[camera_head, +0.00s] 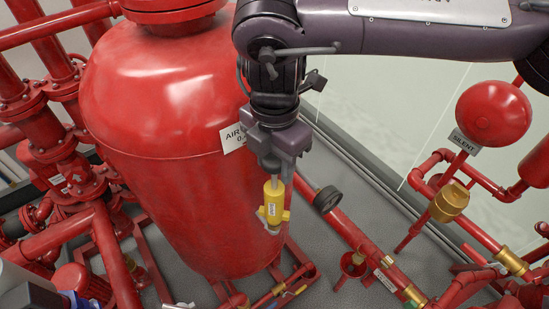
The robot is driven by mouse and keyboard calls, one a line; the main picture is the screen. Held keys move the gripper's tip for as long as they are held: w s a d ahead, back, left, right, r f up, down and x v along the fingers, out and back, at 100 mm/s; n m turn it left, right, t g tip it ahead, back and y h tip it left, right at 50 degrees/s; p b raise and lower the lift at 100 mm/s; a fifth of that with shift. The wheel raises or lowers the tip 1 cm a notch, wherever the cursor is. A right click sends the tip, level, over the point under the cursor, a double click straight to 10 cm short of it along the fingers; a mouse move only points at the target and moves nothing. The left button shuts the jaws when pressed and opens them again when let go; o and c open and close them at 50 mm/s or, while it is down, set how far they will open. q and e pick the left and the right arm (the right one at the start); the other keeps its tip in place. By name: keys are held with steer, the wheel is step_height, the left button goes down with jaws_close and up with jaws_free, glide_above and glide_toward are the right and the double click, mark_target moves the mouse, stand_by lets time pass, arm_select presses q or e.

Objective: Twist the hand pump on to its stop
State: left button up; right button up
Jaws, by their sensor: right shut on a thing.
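My right arm comes in from the upper right, and its right gripper (278,172) points down in front of the big red tank. It is shut on the grey top part of a small yellow body with a label, which I take to be the hand pump (274,198). The pump hangs upright below the fingers, in front of the tank's lower right side. The fingers hide part of its top. I cannot tell its turn angle or where its stop is.
The big red tank (165,130) fills the left middle. Red pipes and flanges (45,135) crowd the left. A red bell (493,113), a brass valve (449,202) and more pipes stand at the right. Grey floor shows between.

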steer(key=shift+r+m, duration=0.1)
steer(key=shift+m, duration=1.3)
steer(key=m+p, duration=0.1)
steer(key=m, duration=0.1)
steer(key=shift+m, duration=0.6)
steer(key=shift+m+p, duration=0.4)
steer(key=shift+m, duration=2)
steer(key=o, duration=1.4)
steer(key=shift+c, duration=0.2)
steer(key=shift+s, duration=0.1)
